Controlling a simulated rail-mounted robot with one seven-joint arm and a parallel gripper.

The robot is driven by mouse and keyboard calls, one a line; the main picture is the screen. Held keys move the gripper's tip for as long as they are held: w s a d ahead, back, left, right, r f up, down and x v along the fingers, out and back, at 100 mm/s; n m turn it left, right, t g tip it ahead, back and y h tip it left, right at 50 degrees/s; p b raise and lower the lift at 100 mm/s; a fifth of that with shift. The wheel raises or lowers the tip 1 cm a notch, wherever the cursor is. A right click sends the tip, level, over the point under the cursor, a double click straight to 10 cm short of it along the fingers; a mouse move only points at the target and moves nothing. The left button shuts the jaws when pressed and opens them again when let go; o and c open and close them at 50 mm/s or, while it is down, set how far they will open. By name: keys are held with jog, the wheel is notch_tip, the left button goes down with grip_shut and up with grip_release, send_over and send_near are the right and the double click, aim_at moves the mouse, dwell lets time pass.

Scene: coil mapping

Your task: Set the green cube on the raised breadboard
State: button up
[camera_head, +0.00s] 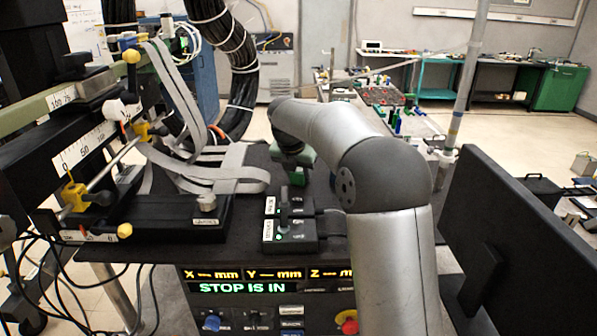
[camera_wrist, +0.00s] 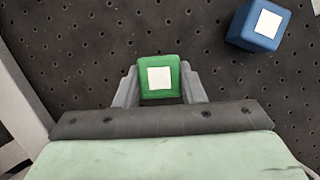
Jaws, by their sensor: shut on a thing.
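The green cube (camera_wrist: 159,77) with a white square on top sits between the grey fingers of my gripper (camera_wrist: 160,84) in the wrist view. The gripper is shut on it. In the head view the green cube (camera_head: 298,179) shows small under my pale green gripper (camera_head: 300,163), above the far part of the dark table. A dark perforated board (camera_wrist: 90,60) lies below the cube in the wrist view. I cannot tell whether the cube touches it, nor whether this is the raised breadboard.
A blue cube (camera_wrist: 259,24) with a white square rests on the perforated board, upper right in the wrist view. In the head view, a black control box (camera_head: 290,232) stands nearer, grey ribbon cable (camera_head: 205,175) and a black rail stage (camera_head: 170,215) lie left, and a monitor (camera_head: 520,230) stands right.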

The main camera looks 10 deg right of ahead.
jog(key=o, duration=1)
jog(key=shift+f, duration=0.1)
jog(key=shift+s+a+r, duration=0.1)
jog(key=shift+r, duration=0.45)
jog(key=v, duration=1.1)
jog(key=shift+b, duration=0.45)
